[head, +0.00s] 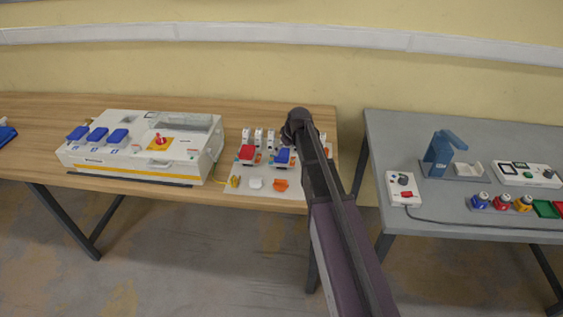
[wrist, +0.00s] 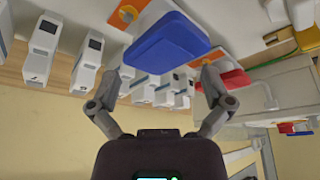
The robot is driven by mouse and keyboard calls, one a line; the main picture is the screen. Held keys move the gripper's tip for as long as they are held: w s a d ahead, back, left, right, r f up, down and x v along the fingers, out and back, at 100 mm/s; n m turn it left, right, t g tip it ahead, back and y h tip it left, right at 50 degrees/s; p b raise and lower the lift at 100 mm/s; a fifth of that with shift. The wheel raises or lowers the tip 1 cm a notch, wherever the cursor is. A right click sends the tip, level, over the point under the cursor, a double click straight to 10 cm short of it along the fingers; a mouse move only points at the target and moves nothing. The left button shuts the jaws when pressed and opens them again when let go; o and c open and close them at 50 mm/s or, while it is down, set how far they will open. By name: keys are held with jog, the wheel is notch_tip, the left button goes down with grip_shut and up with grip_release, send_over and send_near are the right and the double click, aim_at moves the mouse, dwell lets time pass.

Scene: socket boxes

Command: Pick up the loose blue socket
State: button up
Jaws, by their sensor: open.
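A blue socket (head: 284,156) with a white body sits on the white panel (head: 236,190) at the right end of the wooden table, close to the left of my arm. In the wrist view the blue socket (wrist: 166,42) is large, with orange pieces beside its white body. My gripper (wrist: 167,70) is open, one finger toward each side of the socket's near edge. Nothing is held. I cannot tell whether the fingers touch the socket. In the head view my arm hides the fingers.
A red socket (head: 247,153) stands left of the blue one, and several white modules (head: 259,138) line up behind. A white box (head: 140,145) with blue lids (head: 97,136) stands left. A grey table (head: 450,215) with other devices stands right, across a gap.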

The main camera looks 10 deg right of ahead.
aim_at(282, 153)
jog(key=shift+b+x, duration=2.35)
jog(key=shift+x, duration=0.25)
jog(key=shift+a, duration=0.1)
jog(key=c, duration=1.1)
